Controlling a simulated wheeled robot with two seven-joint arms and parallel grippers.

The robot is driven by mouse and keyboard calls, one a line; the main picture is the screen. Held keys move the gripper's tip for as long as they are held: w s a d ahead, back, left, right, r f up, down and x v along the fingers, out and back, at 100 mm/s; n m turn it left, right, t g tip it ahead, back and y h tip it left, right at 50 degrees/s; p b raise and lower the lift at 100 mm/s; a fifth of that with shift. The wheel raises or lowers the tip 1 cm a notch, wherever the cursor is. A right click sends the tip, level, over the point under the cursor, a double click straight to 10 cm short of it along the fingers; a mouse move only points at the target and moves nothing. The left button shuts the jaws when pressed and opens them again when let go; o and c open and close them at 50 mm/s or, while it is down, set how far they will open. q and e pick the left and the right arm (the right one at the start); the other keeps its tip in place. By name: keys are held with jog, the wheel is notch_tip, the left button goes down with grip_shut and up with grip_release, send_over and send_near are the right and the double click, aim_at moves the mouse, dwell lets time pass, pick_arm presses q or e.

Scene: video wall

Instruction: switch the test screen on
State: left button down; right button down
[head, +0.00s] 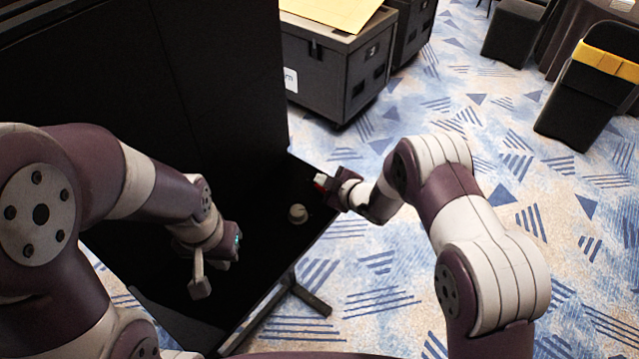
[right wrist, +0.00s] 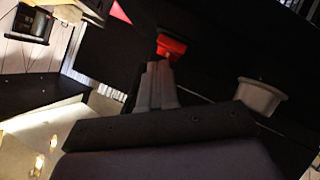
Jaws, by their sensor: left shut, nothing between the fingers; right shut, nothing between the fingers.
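The tall black screen panel (head: 215,80) stands at the left in the head view, with a black ledge (head: 262,255) at its foot. A small red piece (right wrist: 171,47), which looks like a switch, shows in the right wrist view right at the tips of my right gripper (right wrist: 160,72). I cannot tell whether they touch. My left gripper (head: 200,286) is shut and empty, low over the ledge. The screen face is dark.
A small pale round cup-like object (head: 298,214) sits on the ledge between my grippers; it also shows in the right wrist view (right wrist: 262,97). A black flight case (head: 335,70) stands behind. Black chairs (head: 590,90) are at the far right. Patterned carpet is open at right.

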jog(key=shift+f, duration=0.15)
dwell(0.4)
jog(key=shift+s+d+r+p, duration=0.2)
jog(key=shift+r+p, duration=0.25)
jog(key=shift+r, duration=0.35)
jog(key=r+p, duration=0.2)
jog(key=r, duration=0.1)
jog(key=d+r+p, duration=0.1)
jog(key=r, duration=0.1)
jog(key=shift+s+d+p, duration=0.1)
jog(key=shift+s+p, duration=0.3)
jog(key=shift+f, duration=0.15)
